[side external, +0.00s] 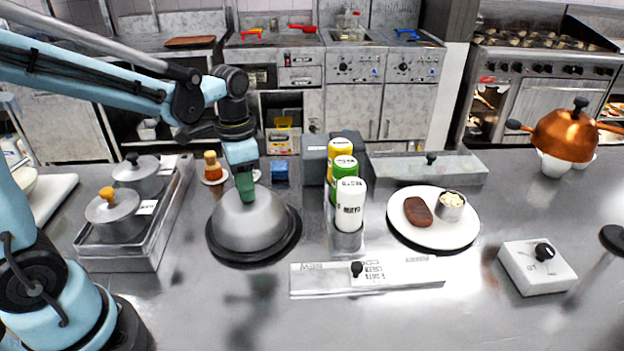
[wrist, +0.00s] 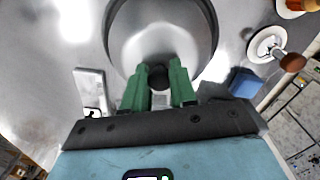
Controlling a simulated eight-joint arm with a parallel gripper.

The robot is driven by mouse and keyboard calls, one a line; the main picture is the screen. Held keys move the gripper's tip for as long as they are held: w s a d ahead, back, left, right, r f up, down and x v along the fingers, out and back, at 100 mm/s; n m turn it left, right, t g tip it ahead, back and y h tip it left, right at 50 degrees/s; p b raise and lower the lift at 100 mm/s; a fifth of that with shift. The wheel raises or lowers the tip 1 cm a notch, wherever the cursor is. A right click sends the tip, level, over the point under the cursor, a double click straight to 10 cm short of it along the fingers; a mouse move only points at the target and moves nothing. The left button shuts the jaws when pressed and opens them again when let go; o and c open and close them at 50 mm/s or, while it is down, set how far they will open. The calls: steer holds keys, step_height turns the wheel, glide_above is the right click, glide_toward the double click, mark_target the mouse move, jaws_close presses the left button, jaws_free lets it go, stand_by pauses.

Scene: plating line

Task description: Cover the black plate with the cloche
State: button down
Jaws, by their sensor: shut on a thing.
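The cloche (side external: 251,226) is a grey metal dome. It appears to rest on the black plate (side external: 291,241), whose dark rim shows around the dome's base. The side view does not show clearly whether any gap remains beneath. In the wrist view the dome (wrist: 135,45) lies inside the dark ring of the plate (wrist: 112,28). My gripper (side external: 245,188) points down at the top of the dome. Its green fingers (wrist: 158,73) are shut on the dark knob (wrist: 158,79). The knob is hidden by the fingers in the side view.
A metal tray (side external: 160,228) with lidded pots stands left of the plate.

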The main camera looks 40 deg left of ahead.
steer(key=shift+c, duration=1.7)
jaws_free()
steer(key=shift+r, duration=3.5)
steer(key=shift+s, duration=0.1)
